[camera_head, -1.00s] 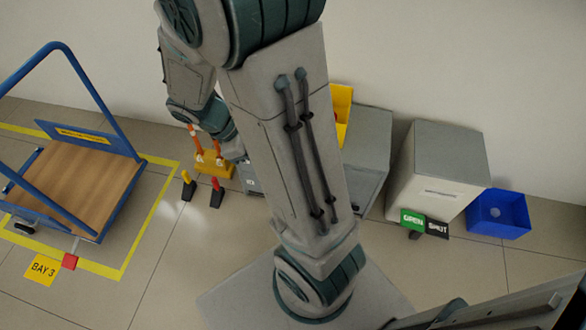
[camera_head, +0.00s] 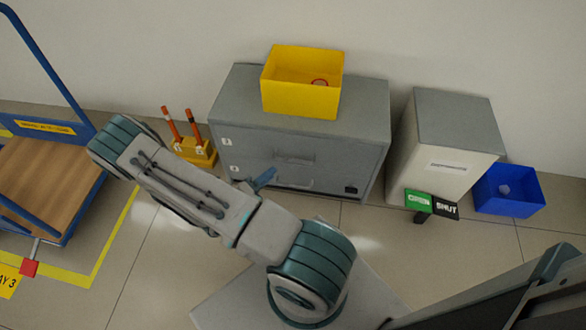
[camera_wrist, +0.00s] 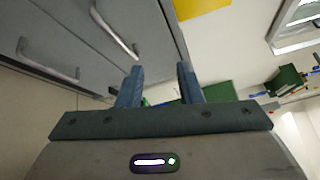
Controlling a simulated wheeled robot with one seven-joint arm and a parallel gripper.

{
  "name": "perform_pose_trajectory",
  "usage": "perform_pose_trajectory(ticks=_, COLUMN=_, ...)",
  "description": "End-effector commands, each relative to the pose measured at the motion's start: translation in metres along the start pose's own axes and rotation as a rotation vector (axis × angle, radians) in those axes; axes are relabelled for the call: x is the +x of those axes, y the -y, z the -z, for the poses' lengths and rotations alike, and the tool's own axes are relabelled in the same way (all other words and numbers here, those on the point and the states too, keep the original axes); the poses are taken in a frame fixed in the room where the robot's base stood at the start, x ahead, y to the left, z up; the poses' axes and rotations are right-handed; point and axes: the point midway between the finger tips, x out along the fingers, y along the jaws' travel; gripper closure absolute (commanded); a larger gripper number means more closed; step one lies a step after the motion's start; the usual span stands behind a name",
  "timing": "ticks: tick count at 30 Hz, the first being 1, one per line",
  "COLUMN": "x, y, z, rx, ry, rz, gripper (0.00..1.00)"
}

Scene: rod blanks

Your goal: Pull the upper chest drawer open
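The grey chest (camera_head: 365,130) stands against the wall with two drawer fronts, both looking shut. The upper drawer's bar handle (camera_head: 293,157) is on its front, and the lower handle (camera_head: 295,187) is below it. In the wrist view, the upper handle (camera_wrist: 113,32) is at top, ahead and left of the fingers, and the lower handle (camera_wrist: 48,70) is farther left. My gripper (camera_head: 264,178) is low before the chest's front, left of the handles in the head view. In the wrist view, my gripper (camera_wrist: 160,74) is open, with nothing held, apart from both handles.
A yellow bin (camera_head: 300,98) sits on the chest. An orange-rod stand (camera_head: 195,152) is left of it. A white cabinet (camera_head: 430,170), green and black signs (camera_head: 418,201) and a blue bin (camera_head: 508,208) stand right. A wooden-decked cart (camera_head: 38,185) is far left.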

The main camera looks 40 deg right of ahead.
Motion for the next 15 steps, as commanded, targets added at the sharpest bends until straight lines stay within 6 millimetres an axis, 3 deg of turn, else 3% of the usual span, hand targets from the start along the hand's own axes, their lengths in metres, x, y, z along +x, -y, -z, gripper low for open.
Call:
perform_pose_trajectory(ticks=1, x=0.003, y=-0.025, z=0.009, rx=-0.069, ry=0.045, rz=0.006, gripper=0.67)
perform_pose_trajectory(ticks=6, x=0.007, y=-0.061, z=0.021, rx=-0.227, ry=0.153, rz=0.014, gripper=0.67)
perform_pose_trajectory(ticks=15, x=0.023, y=-0.074, z=0.022, rx=-0.287, ry=0.193, rz=0.017, gripper=0.67)
